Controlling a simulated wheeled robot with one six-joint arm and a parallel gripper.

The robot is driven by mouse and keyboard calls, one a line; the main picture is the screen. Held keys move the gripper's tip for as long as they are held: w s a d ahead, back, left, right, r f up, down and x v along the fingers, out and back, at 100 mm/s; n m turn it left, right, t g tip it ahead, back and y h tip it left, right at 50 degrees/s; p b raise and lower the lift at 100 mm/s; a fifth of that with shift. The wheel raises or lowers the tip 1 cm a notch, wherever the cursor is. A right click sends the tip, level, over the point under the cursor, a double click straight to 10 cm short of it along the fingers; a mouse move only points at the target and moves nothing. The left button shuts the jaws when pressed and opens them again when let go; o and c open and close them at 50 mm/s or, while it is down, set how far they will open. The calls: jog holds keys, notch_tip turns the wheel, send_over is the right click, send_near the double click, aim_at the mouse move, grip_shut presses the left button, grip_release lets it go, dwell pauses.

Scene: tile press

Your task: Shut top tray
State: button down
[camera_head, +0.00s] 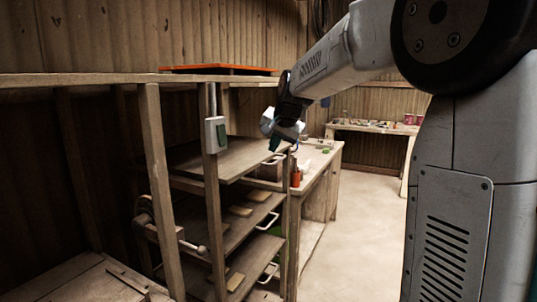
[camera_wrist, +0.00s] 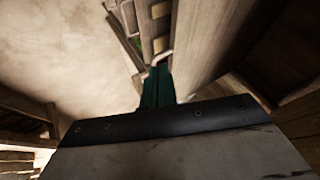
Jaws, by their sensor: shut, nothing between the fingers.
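The top tray (camera_head: 232,158) is a flat wooden board in the upper part of a wooden rack. A pale handle (camera_head: 275,160) shows at its right end. My gripper (camera_head: 274,144) is shut and empty, pointing down at the tray's right end. In the wrist view its dark green fingers (camera_wrist: 157,86) are together, and a pale curved handle (camera_wrist: 161,58) shows just past their tips. I cannot tell whether the fingers touch it. How far the tray stands out of the rack is hard to judge.
Lower trays (camera_head: 240,231) with pale handles sit below in the rack. A post (camera_head: 211,190) carries a grey switch box (camera_head: 215,135). A workbench (camera_head: 318,160) with an orange bottle (camera_head: 296,177) stands behind. The floor (camera_head: 365,215) to the right is clear.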

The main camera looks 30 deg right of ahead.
aim_at(261, 164)
jog(key=s, duration=0.4)
jog(key=shift+w+a+f, duration=0.25)
jog(key=shift+w+f, duration=1)
jog(key=shift+w, duration=0.3)
jog(key=shift+w+a+f, duration=0.3)
jog(key=shift+w+f, duration=0.95)
jog(key=shift+w, duration=0.25)
jog(key=shift+w+a+f, duration=0.25)
jog(key=shift+w+f, duration=1)
jog(key=shift+w, duration=0.3)
jog(key=shift+w, duration=0.15)
